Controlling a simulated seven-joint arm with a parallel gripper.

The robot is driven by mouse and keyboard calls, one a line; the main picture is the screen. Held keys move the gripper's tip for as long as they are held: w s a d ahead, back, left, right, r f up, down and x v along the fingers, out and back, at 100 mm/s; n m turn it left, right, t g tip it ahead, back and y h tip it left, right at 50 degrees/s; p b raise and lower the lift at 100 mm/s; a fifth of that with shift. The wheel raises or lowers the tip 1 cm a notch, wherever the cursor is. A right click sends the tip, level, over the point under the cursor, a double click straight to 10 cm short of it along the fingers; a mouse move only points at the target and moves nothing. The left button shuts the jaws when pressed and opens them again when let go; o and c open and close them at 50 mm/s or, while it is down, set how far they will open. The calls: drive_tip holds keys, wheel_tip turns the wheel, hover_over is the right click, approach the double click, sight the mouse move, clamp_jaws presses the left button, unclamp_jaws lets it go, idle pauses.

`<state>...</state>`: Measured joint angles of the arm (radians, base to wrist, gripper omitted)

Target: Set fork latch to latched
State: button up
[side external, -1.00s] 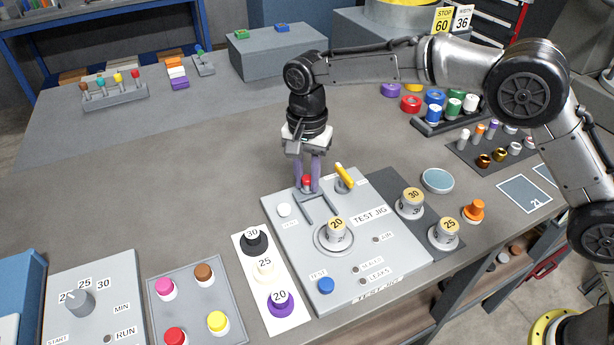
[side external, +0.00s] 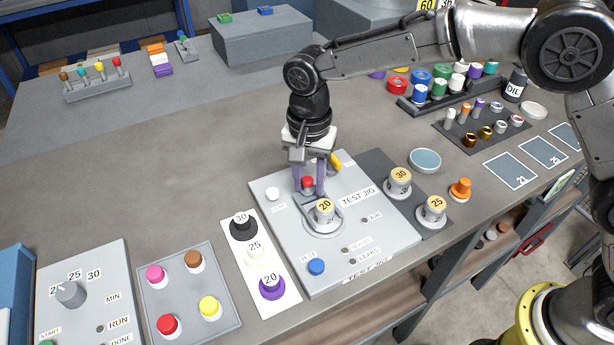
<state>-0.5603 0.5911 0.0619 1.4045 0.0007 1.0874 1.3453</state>
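The fork latch (side external: 307,199) is a grey fork with a red knob (side external: 308,183), on the light grey test jig (side external: 377,250). Its prongs now reach forward to the white cup marked 20 (side external: 324,212) and appear to lie on either side of its base; the cup partly hides them. My gripper (side external: 309,187) points straight down over the knob. Its two purple fingers stand on the left and right of the knob, with a small gap showing, so it looks open. The yellow lever (side external: 335,161) behind is partly hidden by my gripper.
On the jig are a white button (side external: 272,194) and a blue button (side external: 316,267). Cups marked 30 (side external: 399,182) and 25 (side external: 433,208) stand to the right, beside an orange knob (side external: 461,188). A white strip (side external: 275,311) with coloured rings lies left.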

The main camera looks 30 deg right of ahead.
sight(309, 181)
drive_tip(key=o, duration=0.3)
wheel_tip(309, 181, up, 14)
drive_tip(key=shift+f, duration=0.1)
idle(0.5)
idle(0.3)
